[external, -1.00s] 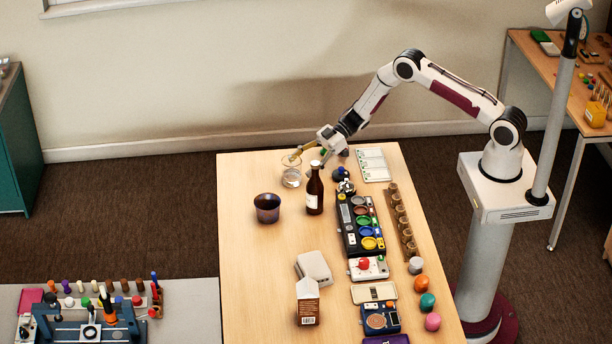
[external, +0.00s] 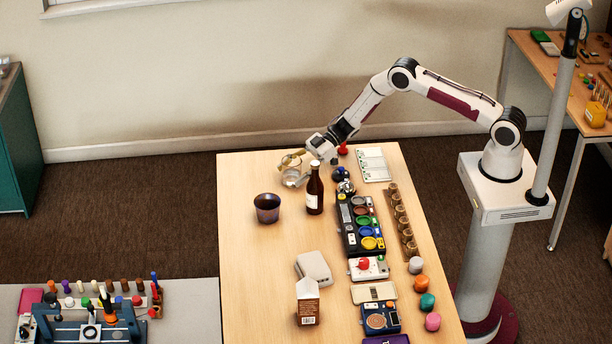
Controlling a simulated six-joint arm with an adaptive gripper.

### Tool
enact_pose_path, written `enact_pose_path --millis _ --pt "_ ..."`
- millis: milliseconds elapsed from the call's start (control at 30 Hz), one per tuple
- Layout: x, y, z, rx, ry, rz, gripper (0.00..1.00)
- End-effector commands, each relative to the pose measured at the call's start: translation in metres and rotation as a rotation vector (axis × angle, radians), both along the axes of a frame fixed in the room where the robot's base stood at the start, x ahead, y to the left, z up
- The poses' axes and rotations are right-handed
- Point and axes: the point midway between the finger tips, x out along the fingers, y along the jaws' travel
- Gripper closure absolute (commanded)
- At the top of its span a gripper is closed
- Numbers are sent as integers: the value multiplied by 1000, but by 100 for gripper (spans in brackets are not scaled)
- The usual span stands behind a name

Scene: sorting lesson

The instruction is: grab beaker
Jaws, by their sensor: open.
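The clear glass beaker (external: 292,180) stands near the far left corner of the wooden table, just left of a brown bottle. My gripper (external: 288,163) is open at the beaker's upper part, reaching in from the right. Its fingers overlap the glass in this view, so I cannot tell whether they touch it or stand around it.
The brown bottle (external: 314,190) stands close to the beaker on the right, under my wrist. A dark cup (external: 267,208) is nearer the camera. A black tray with coloured dishes (external: 362,225) lies to the right. The table's left front is clear.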

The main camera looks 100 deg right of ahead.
Motion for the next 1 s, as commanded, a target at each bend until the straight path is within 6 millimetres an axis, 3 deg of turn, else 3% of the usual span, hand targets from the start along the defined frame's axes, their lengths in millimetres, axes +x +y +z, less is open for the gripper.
enact_pose_path --millis 433,600,633,1000 --pt "0 0 0 0 0 0 34" --pt "0 0 0 0 0 0 78" --pt "0 0 0 0 0 0 81" --pt "0 0 1 0 -1 0 81"
